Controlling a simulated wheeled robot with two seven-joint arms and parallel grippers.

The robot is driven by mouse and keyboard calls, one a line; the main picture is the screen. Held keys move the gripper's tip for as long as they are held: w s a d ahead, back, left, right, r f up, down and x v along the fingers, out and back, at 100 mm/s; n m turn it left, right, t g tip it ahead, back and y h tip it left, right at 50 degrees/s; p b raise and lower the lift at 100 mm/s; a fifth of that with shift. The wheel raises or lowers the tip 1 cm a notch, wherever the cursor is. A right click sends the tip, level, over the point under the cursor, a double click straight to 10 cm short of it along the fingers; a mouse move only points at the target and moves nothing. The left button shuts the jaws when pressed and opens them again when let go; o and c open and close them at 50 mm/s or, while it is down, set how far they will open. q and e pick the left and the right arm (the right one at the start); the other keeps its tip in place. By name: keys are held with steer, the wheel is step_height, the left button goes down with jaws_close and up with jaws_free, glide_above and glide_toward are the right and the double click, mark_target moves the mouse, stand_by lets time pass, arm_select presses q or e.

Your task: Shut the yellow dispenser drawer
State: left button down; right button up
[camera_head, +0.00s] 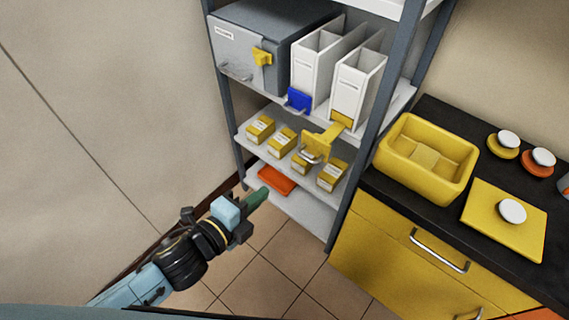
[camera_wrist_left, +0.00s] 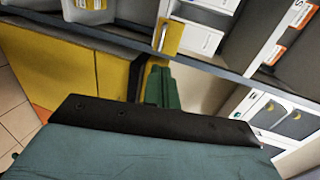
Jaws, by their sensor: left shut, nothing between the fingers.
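The yellow dispenser drawer (camera_head: 318,145) sticks out from the bottom of the right-hand white dispenser (camera_head: 358,88) on the middle shelf. Its silver handle is on the front, facing out. A yellow front with a silver handle, which looks like this drawer, shows at the top middle of the left wrist view (camera_wrist_left: 173,38). My left gripper (camera_head: 258,197) has green fingers, is shut and empty, and is in front of the rack, lower and to the left of the drawer, apart from it. The green fingers also show in the left wrist view (camera_wrist_left: 160,86). My right gripper is not in view.
A second white dispenser (camera_head: 318,55) with a blue drawer (camera_head: 298,100) stands beside it, next to a grey cabinet (camera_head: 258,45). Yellow boxes (camera_head: 283,141) line the shelf below. A rack post (camera_head: 365,140) and black counter with a yellow bin (camera_head: 425,160) are on the right.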

arm_select(q)
steer(key=x, duration=1.4)
steer(key=shift+b, duration=0.45)
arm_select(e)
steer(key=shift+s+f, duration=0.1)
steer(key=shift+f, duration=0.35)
arm_select(q)
steer(key=shift+r, duration=0.1)
